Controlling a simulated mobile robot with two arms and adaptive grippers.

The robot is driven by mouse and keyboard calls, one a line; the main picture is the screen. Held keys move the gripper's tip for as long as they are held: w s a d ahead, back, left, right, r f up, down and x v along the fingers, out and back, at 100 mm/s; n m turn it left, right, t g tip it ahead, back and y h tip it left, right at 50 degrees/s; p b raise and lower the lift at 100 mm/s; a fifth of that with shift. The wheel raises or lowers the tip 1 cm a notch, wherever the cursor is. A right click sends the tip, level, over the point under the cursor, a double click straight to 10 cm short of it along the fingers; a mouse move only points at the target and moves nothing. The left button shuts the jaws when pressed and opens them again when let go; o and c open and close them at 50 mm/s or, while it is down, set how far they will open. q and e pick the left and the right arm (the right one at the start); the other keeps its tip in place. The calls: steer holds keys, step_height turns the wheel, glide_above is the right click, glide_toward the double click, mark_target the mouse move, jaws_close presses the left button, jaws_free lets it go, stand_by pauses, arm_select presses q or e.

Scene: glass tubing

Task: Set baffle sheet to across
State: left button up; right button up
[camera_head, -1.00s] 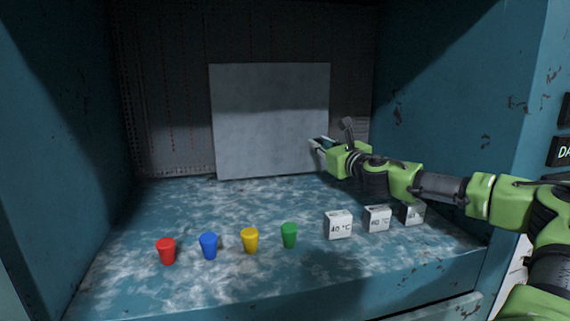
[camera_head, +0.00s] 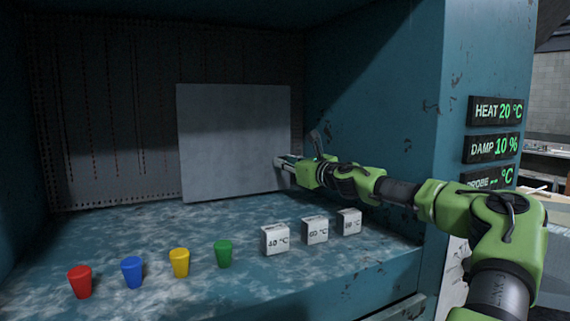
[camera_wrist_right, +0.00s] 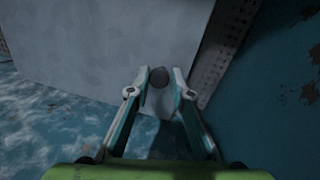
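The baffle sheet (camera_head: 235,140) is a pale grey, flat square panel standing upright at the back of the blue cabinet, and it fills much of the right wrist view (camera_wrist_right: 85,45). My right gripper (camera_head: 279,161) is at the sheet's lower right edge. In the right wrist view my right gripper (camera_wrist_right: 159,80) has its two fingers apart, with a dark round knob (camera_wrist_right: 158,77) between the tips. Small gaps seem to show beside the knob, so I see no firm grip. My left gripper is out of view.
On the cabinet floor stand red (camera_head: 80,281), blue (camera_head: 132,272), yellow (camera_head: 180,262) and green (camera_head: 223,253) cups, then white temperature-marked blocks (camera_head: 275,239) below my right arm. The cabinet's right wall (camera_head: 375,110) is close by. HEAT reads 20 °C (camera_head: 497,111); DAMP reads 10 % (camera_head: 494,148).

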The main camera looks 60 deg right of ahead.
steer(key=shift+o, duration=0.8)
steer(key=v, duration=1.2)
